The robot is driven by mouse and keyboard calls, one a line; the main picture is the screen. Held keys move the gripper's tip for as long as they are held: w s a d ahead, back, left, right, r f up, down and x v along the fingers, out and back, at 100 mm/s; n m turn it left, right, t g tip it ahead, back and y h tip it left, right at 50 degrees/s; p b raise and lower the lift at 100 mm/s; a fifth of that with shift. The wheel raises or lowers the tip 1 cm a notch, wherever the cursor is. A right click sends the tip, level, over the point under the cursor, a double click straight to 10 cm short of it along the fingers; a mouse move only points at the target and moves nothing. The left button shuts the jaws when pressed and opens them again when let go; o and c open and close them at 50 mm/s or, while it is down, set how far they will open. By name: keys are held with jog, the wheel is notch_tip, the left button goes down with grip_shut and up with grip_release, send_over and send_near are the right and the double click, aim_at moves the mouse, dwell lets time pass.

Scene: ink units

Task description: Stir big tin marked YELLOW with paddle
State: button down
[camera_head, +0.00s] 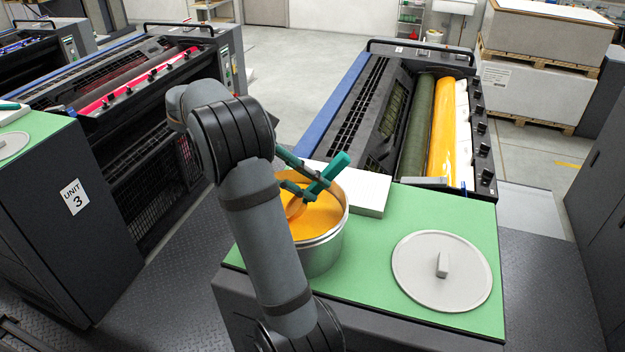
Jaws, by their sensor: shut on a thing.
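The big tin (323,259) stands open on the green top, filled with yellow-orange ink (318,219). Its label is not readable from here; my arm covers its left part. The paddle has a green handle (335,168) that tilts up to the right over the tin, and its lower end is in or just at the ink. My gripper (312,184) is at the handle above the tin's mouth and is shut on the paddle. The fingers are partly hidden by the handle and my arm.
A round grey lid (440,272) with a knob lies right of the tin on the green top (375,285). A white block (362,190) sits behind the tin. The press with a yellow roller (441,125) stands beyond. The unit 3 cabinet (75,200) is at left.

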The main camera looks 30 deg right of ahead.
notch_tip(320, 180, up, 12)
jog(key=p, duration=1)
jog(key=shift+f+p, duration=0.25)
jog(key=shift+p, duration=0.05)
dwell(0.3)
